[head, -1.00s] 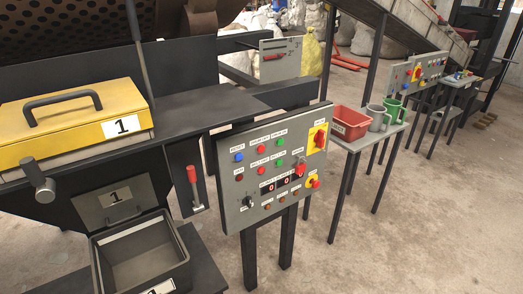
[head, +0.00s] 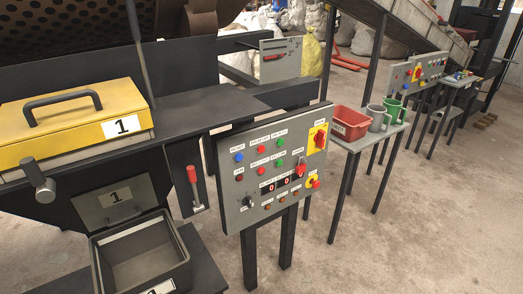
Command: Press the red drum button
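A grey control panel (head: 230,199) stands tilted in the middle of the head view, on dark legs. Its upper part has a blue button (head: 239,157), an upper red button (head: 262,151) and a green button (head: 281,144). Below them are a dark red button or lamp (head: 239,178), lower red buttons (head: 262,171) and another green button (head: 281,162). The small labels are too blurred to read surely, so I cannot tell which red button is the drum one. Nothing touches or covers the panel. Neither of my grippers is in view.
A yellow lid (head: 60,123) and grey bin (head: 145,262) are further left. A side table holds a red tray (head: 350,123).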

